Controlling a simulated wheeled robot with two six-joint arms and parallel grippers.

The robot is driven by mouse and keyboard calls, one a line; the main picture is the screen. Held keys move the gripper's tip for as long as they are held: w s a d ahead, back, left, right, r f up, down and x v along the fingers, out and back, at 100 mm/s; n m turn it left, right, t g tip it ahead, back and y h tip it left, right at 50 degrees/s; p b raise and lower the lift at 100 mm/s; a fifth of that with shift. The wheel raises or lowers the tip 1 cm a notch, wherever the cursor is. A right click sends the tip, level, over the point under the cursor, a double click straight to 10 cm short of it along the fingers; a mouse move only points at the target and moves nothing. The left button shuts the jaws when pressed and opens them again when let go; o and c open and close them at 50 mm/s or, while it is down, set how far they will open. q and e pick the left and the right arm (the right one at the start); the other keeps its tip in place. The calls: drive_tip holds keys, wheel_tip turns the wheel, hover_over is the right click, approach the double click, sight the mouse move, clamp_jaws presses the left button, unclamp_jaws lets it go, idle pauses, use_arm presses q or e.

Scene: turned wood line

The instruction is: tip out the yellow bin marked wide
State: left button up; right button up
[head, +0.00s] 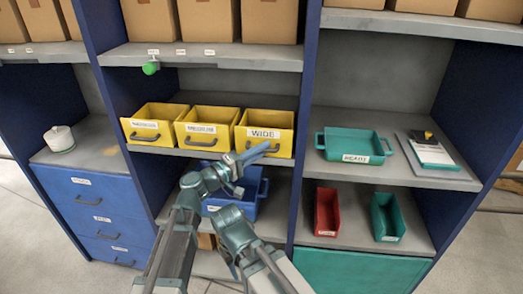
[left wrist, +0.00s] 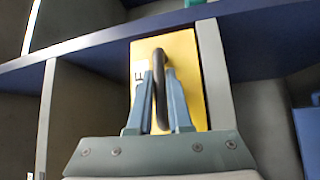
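The yellow bin marked WIDE (head: 265,121) stands upright on the middle shelf, rightmost in a row of yellow bins. Its front carries a white label and a dark bow handle. My left gripper (head: 262,153) is at the front of this bin, at its handle. In the left wrist view the two blue fingers (left wrist: 161,85) lie close on both sides of the dark handle (left wrist: 160,100), with the yellow bin front (left wrist: 185,60) behind; they look shut on it.
Two more yellow bins (head: 148,124) (head: 200,128) stand close at the left. A dark blue upright (head: 305,85) is just to the right. A blue bin (head: 262,190) sits on the shelf below. A teal tray (head: 353,140) is on the right shelf, with free room behind it.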

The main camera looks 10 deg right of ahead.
use_arm(q)
clamp_jaws()
idle(0.9)
drive_tip(key=shift+f, duration=0.1)
drive_tip(key=m+h+b, duration=0.1)
drive_tip(key=b, duration=0.1)
drive_tip(key=s+f+m+h+b, duration=0.1)
drive_tip(key=m+b, duration=0.1)
drive_tip(key=b, duration=0.1)
drive_tip(key=f+m+h+b, duration=0.1)
drive_tip(key=m+b, duration=0.1)
drive_tip(key=b, duration=0.1)
drive_tip(key=shift+s+a+g+h, duration=0.25)
drive_tip(key=shift+a+g+h, duration=0.05)
drive_tip(key=shift+a+g, duration=0.1)
drive_tip(key=shift+o, duration=1.4)
unclamp_jaws()
